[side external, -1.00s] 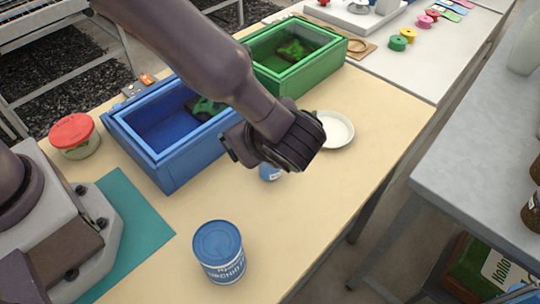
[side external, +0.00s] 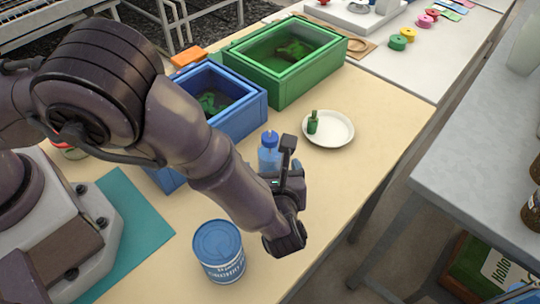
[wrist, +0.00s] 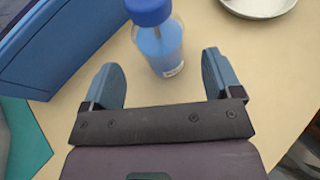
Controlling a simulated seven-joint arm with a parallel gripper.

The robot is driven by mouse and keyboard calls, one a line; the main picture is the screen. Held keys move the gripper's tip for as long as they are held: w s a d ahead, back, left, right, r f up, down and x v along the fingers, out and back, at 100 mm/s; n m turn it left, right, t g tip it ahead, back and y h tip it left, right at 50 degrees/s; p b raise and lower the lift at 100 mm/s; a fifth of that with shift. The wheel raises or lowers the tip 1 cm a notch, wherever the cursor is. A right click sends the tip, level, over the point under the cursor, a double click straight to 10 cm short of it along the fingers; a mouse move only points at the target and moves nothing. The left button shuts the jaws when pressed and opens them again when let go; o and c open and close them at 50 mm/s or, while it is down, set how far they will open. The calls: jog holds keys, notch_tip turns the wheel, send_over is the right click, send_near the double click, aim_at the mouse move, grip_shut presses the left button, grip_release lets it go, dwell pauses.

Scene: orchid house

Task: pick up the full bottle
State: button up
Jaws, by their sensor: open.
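A clear bottle with a blue cap and blue liquid (side external: 269,157) stands upright on the table. It also shows in the wrist view (wrist: 160,50), with the liquid reaching high up its body. A small green bottle-like item (side external: 313,122) stands on the white saucer (side external: 345,141). My gripper (side external: 285,150) is open and empty beside the blue-capped bottle. In the wrist view my gripper's (wrist: 160,62) two blue fingers point toward this bottle, which stands between and partly beyond their tips.
A blue planter box (side external: 240,122) and a green planter box (side external: 285,70) stand behind. A blue-labelled tin (side external: 218,252) stands at the front, near my forearm. A teal mat (side external: 140,225) lies at left. The table right of my gripper is clear.

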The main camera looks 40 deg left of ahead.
aim_at(272, 165)
jog(key=x, duration=0.5)
jog(key=shift+w+f, duration=0.1)
jog(key=c, duration=1.1)
